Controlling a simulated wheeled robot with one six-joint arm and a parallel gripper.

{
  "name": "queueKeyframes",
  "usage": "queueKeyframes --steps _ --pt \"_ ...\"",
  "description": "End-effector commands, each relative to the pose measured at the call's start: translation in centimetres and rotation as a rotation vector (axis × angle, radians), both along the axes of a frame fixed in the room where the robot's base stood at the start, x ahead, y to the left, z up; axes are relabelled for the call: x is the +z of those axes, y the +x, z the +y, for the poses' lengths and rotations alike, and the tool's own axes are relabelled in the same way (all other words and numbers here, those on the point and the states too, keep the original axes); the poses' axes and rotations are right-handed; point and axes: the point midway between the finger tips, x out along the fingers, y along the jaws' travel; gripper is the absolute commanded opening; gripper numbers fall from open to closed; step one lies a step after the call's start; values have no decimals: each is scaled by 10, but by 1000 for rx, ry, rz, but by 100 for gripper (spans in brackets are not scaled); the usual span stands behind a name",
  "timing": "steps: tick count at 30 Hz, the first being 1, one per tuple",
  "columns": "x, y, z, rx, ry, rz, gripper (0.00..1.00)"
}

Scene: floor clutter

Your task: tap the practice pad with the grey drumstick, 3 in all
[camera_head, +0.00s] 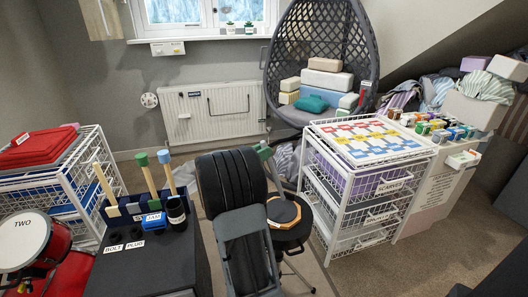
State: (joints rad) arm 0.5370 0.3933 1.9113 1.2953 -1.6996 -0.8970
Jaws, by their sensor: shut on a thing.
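The practice pad (284,212) is a dark octagonal pad with a tan rim. It lies on a round black stool right of the middle, partly covered by my arm. A slim grey-green stick-like piece (264,151) slants down toward the pad from behind my arm's right edge. It may be the grey drumstick. I cannot make out its lower end or whether it touches the pad. My dark arm fills the centre and hides my gripper and its fingers.
A black stand (152,226) at left holds several upright sticks and a dark cup. A red drum (24,242) sits at far left. A white wire drawer rack (368,190) stands close right of the stool. Carpet is clear at lower right.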

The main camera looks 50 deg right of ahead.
Motion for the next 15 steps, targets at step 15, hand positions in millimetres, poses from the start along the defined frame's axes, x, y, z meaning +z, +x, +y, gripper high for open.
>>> queueKeyframes --steps 15 --pt "-49 0 0 0 0 -1 0"
